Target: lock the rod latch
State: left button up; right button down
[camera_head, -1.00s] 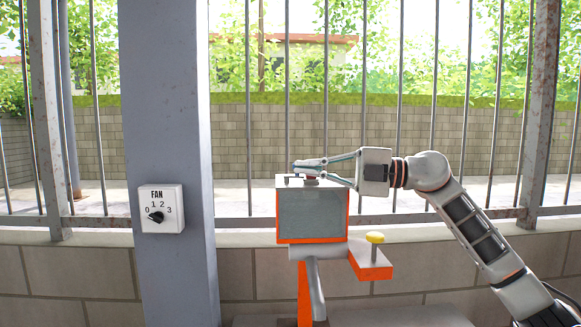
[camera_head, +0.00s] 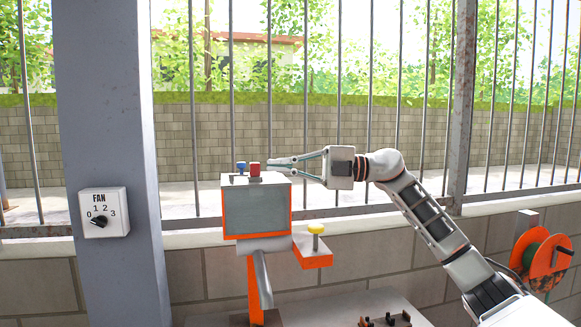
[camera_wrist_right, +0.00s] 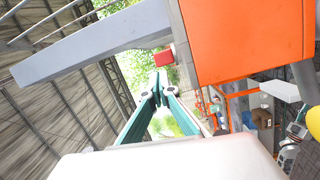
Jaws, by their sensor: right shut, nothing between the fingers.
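I cannot pick out the rod latch for certain. A small dark and orange fitting (camera_head: 385,321) lies on the grey bench top (camera_head: 340,305) at the bottom edge, partly cut off. My right gripper (camera_head: 271,162) is shut and empty, pointing left in the head view. Its fingertips are just right of a red button (camera_head: 254,169) on top of the orange and grey machine (camera_head: 257,210); I cannot tell whether they touch it. In the right wrist view the fingertips (camera_wrist_right: 158,82) come together, with a red block (camera_wrist_right: 150,62) beyond them. My left gripper is not in view.
A blue switch (camera_head: 240,167) stands beside the red button. A yellow knob (camera_head: 316,228) sits on an orange bracket. A grey pillar (camera_head: 105,160) carries a fan dial (camera_head: 104,213). An orange and green reel (camera_head: 541,259) is at the right. Railings and a low wall stand behind.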

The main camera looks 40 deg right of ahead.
jog(key=shift+w+d, duration=0.1)
jog(key=shift+d, duration=0.75)
jog(key=shift+d+r, duration=0.2)
jog(key=shift+d, duration=0.7)
jog(key=shift+f, duration=0.1)
